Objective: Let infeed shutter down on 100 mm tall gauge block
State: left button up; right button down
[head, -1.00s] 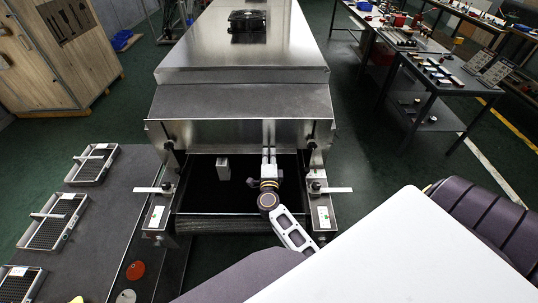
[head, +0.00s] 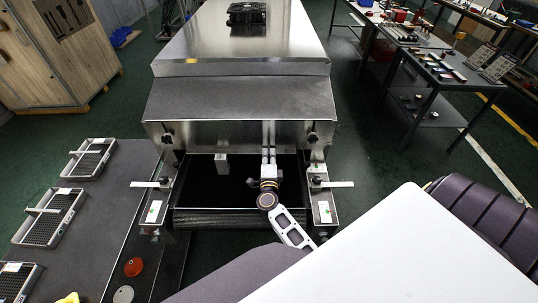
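The infeed shutter (head: 220,134) is a shiny steel panel across the mouth of the tunnel dryer, with a dark knob near each end. The gauge block (head: 222,166) is a small pale upright block in the dark opening, left of the middle. Its top meets the shutter's lower edge in this view; I cannot tell whether they touch. My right gripper (head: 269,160) is at the shutter's lower edge, right of the block and apart from it. Two narrow pale strips run up the panel above it. Its fingers are too small to read. My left gripper is out of view.
Side brackets (head: 154,211) with flat arms flank the opening. Mesh trays (head: 50,217) and coloured discs (head: 134,267) lie on the dark surface at left. A tool table (head: 445,75) stands at back right. A wooden cabinet (head: 40,60) stands at back left.

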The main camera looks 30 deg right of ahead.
jog(key=shift+f, duration=0.1)
jog(key=c, duration=1.7)
grip_release()
jog(key=shift+v, duration=3.75)
jog(key=shift+s, duration=0.1)
